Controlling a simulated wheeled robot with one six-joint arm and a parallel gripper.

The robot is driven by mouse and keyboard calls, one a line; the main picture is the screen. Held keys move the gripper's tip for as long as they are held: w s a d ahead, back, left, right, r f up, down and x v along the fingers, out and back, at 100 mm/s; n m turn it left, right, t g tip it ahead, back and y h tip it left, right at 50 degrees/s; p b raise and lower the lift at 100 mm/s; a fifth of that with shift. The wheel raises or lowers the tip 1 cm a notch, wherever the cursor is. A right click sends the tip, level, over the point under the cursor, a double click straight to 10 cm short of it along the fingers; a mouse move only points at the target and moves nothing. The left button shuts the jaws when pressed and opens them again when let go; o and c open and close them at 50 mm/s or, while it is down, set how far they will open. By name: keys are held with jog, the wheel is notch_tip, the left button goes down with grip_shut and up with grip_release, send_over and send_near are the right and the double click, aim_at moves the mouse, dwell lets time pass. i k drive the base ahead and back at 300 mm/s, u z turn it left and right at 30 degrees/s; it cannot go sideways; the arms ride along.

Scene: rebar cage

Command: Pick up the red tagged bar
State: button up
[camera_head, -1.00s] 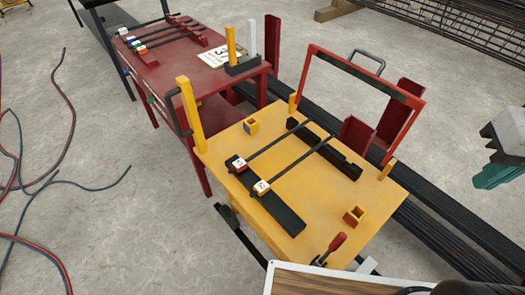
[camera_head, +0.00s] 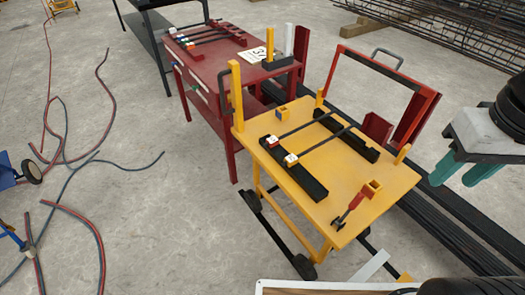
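Two thin dark bars lie across black supports on a yellow table. The left bar (camera_head: 306,125) has a white-topped tag with red sides (camera_head: 273,141) at its near end. The right bar (camera_head: 325,143) has a white-topped tag with orange-yellow sides (camera_head: 290,160). Several more tagged bars (camera_head: 205,40) lie on the red table; the farthest tag there (camera_head: 172,31) also looks reddish, but it is small. My gripper (camera_head: 462,170) is at the right edge with its teal fingers apart and empty. In the picture it is right of the yellow table, away from the bars.
The yellow table (camera_head: 350,185) carries an upright yellow post (camera_head: 237,90), a red frame (camera_head: 385,68), small square sockets and a red-handled clamp (camera_head: 347,208). The red table (camera_head: 215,65) stands behind it. Hoses (camera_head: 85,215) lie on the left floor. Long dark bars lie right of the table.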

aim_at(271, 142)
jog(key=u, duration=0.3)
jog(key=k, duration=0.7)
jog(key=u, duration=1.2)
jog(key=i, duration=1.65)
jog(key=z, duration=0.6)
jog(key=i, duration=0.45)
jog(key=z, duration=0.2)
